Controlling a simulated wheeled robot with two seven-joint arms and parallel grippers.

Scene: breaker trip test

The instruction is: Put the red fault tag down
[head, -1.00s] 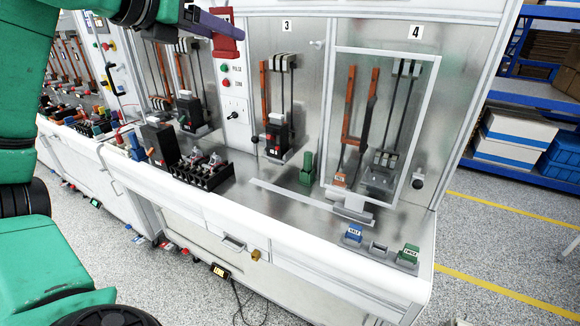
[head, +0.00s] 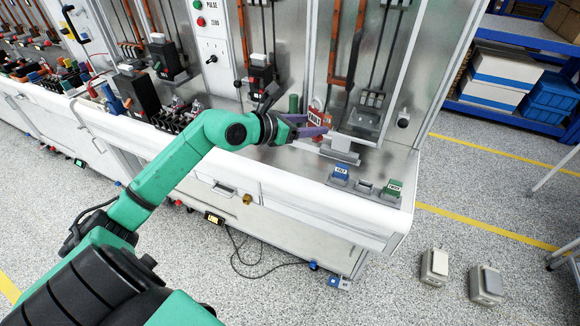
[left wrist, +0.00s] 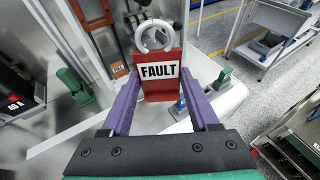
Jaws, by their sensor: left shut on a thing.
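The red fault tag (head: 316,112), with a white label reading FAULT and a pale ring on top, is held between the purple fingers of my left gripper (head: 310,127). It also shows upright in the left wrist view (left wrist: 159,85), with the left gripper's fingers (left wrist: 160,103) on either side of it. The gripper holds it over the bench top, in front of the right-hand bay. My right gripper is in neither current view.
A blue tag block (head: 339,173) and a green tag block (head: 392,188) stand at the bench's right front, with a grey holder (head: 364,186) between them. A green upright block (head: 293,103) is behind the gripper. Black terminals (head: 180,118) are left.

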